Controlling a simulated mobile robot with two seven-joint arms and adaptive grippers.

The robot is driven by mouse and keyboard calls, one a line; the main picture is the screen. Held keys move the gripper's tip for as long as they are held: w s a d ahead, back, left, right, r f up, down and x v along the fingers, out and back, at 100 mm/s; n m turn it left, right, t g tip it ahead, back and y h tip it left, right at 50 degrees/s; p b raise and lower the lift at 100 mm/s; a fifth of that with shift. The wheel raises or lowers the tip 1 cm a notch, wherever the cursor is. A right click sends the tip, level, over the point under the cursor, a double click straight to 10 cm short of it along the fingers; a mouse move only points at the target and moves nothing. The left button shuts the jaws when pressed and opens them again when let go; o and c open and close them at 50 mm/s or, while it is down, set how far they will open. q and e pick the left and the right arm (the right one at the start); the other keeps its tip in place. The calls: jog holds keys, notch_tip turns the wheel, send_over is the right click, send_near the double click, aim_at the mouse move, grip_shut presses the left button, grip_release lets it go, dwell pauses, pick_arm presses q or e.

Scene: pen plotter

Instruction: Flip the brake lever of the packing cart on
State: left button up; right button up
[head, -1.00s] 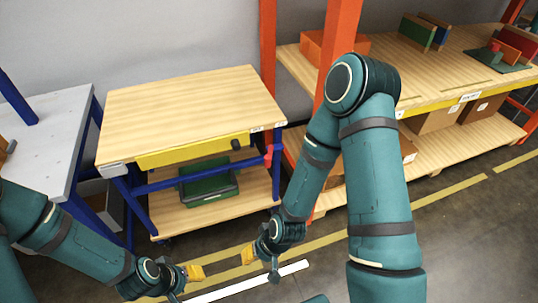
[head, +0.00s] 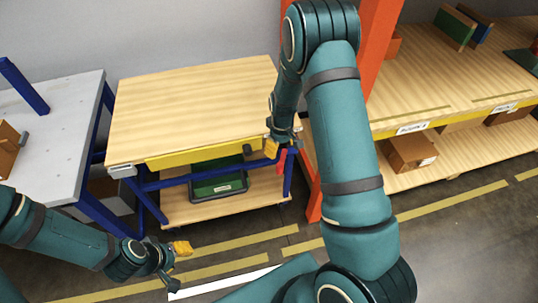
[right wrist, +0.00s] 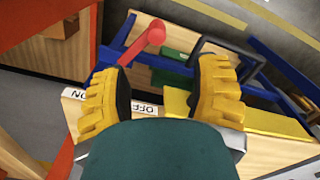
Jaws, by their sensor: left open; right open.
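The packing cart (head: 190,105) has a wooden top, a yellow front rail and a blue frame. Its red brake lever (right wrist: 150,38) sticks out below the top at the cart's right front corner, tilted toward the side of the OFF label (right wrist: 143,107). An ON label (right wrist: 76,93) is beside it. My right gripper (head: 271,148) is open at that corner, partly covering the lever in the head view. In the right wrist view the lever is ahead, between the spread yellow fingers, with no clear contact. My left gripper (head: 181,248) is open and empty above the floor, in front of the cart.
A green-lined dark crate (head: 218,188) sits on the cart's lower shelf. An orange rack post (head: 315,200) stands close to the right of the cart, with wooden shelves beyond. A grey table (head: 60,125) is at the left. The floor in front is open.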

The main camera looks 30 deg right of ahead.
aim_at(280, 164)
jog(key=f+b, duration=0.1)
jog(key=f, duration=0.5)
jog(key=f+b, duration=0.1)
jog(key=f, duration=0.6)
jog(key=shift+w+d+f, duration=0.15)
jog(key=shift+d, duration=0.05)
grip_shut()
